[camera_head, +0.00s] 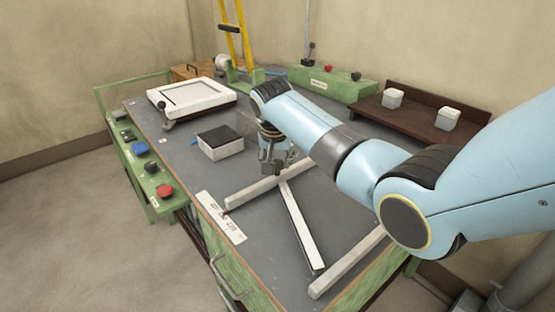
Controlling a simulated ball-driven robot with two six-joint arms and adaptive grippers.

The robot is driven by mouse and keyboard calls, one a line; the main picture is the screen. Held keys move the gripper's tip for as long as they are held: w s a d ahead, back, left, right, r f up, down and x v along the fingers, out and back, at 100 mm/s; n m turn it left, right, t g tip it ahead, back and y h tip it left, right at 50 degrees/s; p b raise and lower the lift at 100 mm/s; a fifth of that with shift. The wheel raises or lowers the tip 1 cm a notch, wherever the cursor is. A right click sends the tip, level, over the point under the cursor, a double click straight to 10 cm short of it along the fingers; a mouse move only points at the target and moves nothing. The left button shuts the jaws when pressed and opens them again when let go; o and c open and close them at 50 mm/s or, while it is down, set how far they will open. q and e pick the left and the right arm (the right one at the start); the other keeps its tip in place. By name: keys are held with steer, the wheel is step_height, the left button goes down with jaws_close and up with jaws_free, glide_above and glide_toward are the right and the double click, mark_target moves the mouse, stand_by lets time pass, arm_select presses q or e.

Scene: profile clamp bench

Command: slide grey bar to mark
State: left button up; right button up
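A light grey bar (250,193) lies on the dark bench top, its near end close to a white scale plate (220,217) with dark print at the bench's front edge. A small reddish mark shows near that end. A second grey bar (345,264) lies roughly parallel to it at the lower right. A pale, dark-sided bar (301,228) lies slanted between them. I cannot tell which is the task's bar. My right gripper (272,168) points down just behind the first bar; whether it touches or holds it is unclear. My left gripper is out of view.
A black-topped white box (220,142) and a white framed tray (191,97) stand at the left. A brown rack (420,117) holds two white cups at the back right. A green side panel (145,160) carries coloured buttons.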

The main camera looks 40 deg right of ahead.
steer(key=o, duration=0.3)
steer(key=v, duration=1.2)
